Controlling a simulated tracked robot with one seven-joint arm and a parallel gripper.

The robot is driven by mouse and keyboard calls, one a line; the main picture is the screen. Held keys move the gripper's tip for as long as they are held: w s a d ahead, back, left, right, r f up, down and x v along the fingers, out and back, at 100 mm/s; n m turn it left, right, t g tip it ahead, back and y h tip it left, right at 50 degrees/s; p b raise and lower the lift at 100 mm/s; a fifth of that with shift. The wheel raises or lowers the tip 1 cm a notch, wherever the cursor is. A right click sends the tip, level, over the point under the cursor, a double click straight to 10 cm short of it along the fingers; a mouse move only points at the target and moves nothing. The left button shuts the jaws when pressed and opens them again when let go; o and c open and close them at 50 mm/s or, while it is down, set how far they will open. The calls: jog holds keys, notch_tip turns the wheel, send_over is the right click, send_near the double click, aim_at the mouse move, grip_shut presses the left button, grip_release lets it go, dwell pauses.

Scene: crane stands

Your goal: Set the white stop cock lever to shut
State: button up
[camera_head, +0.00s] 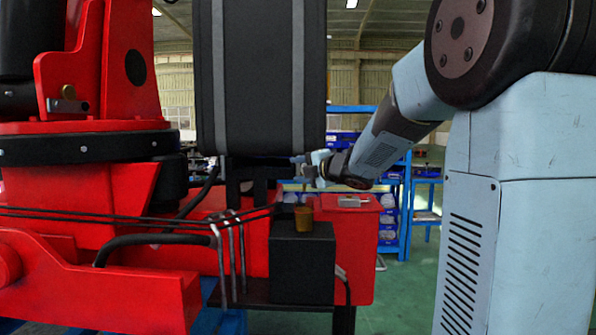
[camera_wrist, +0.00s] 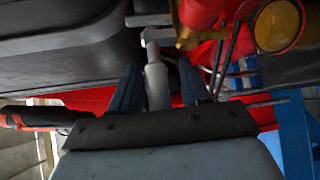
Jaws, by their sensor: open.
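The white stop cock lever (camera_wrist: 155,82) shows in the wrist view as a pale, greyish bar with a bent upper end. It runs upright in the picture between the two blue fingers of my gripper (camera_wrist: 159,70). The fingers are open, with a gap visible on each side of the lever. A brass fitting (camera_wrist: 188,39) is just right of the lever's upper end. In the head view my gripper (camera_head: 316,166) is small and far off, beneath the big black case, and the lever is hard to make out there.
The black ribbed case (camera_head: 262,75) hangs close above my gripper. Red crane parts (camera_head: 95,290) fill the left. A black box (camera_head: 302,262) with a brass-coloured cap (camera_head: 304,218) and bent metal rods (camera_head: 230,255) stand below. Blue shelving (camera_head: 408,200) is behind; green floor is open at right.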

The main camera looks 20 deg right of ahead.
jog(key=shift+w+a, duration=0.15)
jog(key=shift+w, duration=0.1)
jog(key=shift+c, duration=0.2)
jog(key=shift+f, duration=0.1)
grip_shut()
